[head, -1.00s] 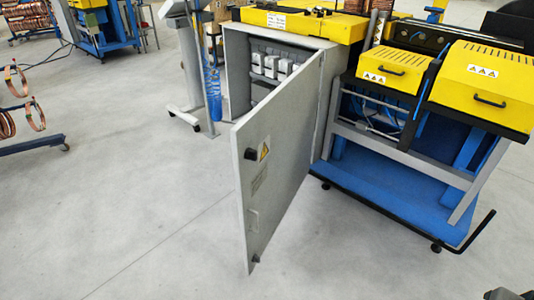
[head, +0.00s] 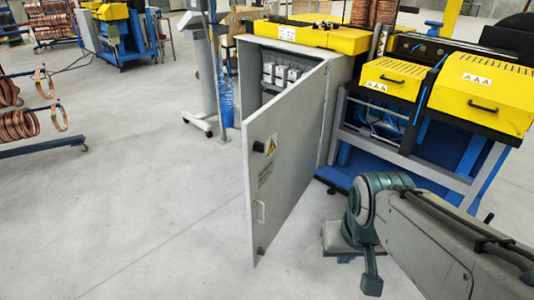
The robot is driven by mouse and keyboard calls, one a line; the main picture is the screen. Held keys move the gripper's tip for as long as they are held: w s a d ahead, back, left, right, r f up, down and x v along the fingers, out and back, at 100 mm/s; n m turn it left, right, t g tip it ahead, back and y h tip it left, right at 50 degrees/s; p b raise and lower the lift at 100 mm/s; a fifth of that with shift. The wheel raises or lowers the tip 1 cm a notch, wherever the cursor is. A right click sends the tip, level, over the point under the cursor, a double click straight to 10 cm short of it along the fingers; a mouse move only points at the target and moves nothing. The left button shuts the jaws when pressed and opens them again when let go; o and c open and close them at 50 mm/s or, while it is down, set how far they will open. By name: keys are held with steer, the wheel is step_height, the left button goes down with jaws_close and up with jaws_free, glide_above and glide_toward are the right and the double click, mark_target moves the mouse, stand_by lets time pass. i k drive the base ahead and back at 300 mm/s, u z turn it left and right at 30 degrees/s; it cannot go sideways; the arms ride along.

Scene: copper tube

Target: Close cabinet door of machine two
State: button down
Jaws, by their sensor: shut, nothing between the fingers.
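The grey cabinet door (head: 285,165) hangs wide open in the head view. It swings out toward me from the cabinet (head: 300,50), which stands under a yellow top. The door's outer face bears a warning label, a dark latch and a pale handle (head: 260,212). White electrical parts (head: 285,75) show inside the cabinet. My arm enters from the lower right. My gripper (head: 371,282) appears at its end, pointing down, shut and empty, to the right of the door and apart from it. The arm partly hides the gripper's details.
A machine with yellow covers (head: 480,95) and a blue and grey frame stands right of the cabinet, behind my arm. A grey stand (head: 205,75) stands left of the cabinet. Copper coils (head: 20,125) hang on a rack at far left. The floor left of the door is clear.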

mark_target(289, 126)
steer(key=i, duration=1)
